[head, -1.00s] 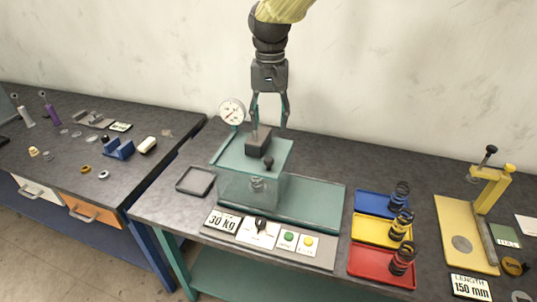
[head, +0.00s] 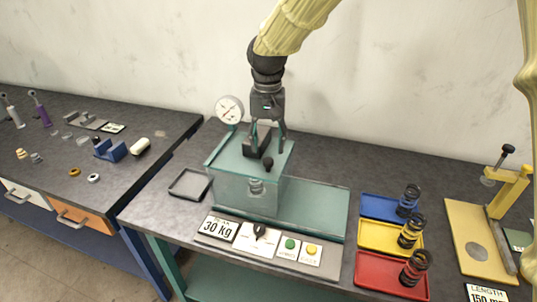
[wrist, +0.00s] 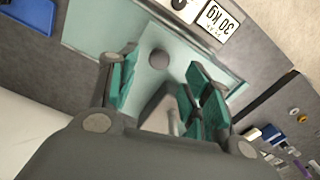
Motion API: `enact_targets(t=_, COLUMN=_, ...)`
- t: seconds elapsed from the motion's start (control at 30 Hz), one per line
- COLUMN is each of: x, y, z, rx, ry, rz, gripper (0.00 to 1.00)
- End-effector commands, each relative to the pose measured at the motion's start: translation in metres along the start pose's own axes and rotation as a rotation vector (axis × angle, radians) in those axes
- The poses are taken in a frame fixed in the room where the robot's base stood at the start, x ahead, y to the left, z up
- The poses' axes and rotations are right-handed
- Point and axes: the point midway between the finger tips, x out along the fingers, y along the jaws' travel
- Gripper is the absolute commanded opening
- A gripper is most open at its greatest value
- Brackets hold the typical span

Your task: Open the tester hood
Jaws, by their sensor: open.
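The tester hood (head: 228,192) is a clear box with a teal top, standing closed on the teal tester base (head: 315,208). A spring (head: 257,187) shows inside it. A dark round knob (head: 268,165) sits on the front of the hood's top; the knob also shows in the wrist view (wrist: 159,59), just beyond the fingertips. My gripper (head: 266,151) is open, pointing down over the hood's top around or beside the dark block (head: 257,141); I cannot tell which. In the wrist view my teal-padded fingers (wrist: 160,80) are spread with nothing between the pads.
A dial gauge (head: 230,108) stands at the hood's back left. A control panel (head: 262,246) with buttons is in front. Blue, yellow and red trays (head: 375,272) with springs stand to the right. An empty grey tray (head: 188,184) lies left.

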Motion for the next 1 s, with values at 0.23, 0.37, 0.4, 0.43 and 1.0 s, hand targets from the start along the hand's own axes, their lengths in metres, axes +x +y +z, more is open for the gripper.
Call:
enact_targets(t=0.23, x=0.036, y=0.002, z=0.000, rx=0.003, ry=-0.002, rz=0.000, gripper=0.49)
enact_targets(t=0.37, x=0.048, y=0.002, z=0.000, rx=0.003, ry=-0.001, rz=0.000, gripper=0.49)
enact_targets(t=0.4, x=0.050, y=0.002, z=0.000, rx=0.003, ry=0.000, rz=0.000, gripper=0.49)
enact_targets(t=0.43, x=0.051, y=0.002, z=0.000, rx=0.003, ry=0.000, rz=-0.001, gripper=0.49)
enact_targets(t=1.0, x=0.055, y=0.002, z=0.000, rx=0.003, ry=0.000, rz=-0.001, gripper=0.11)
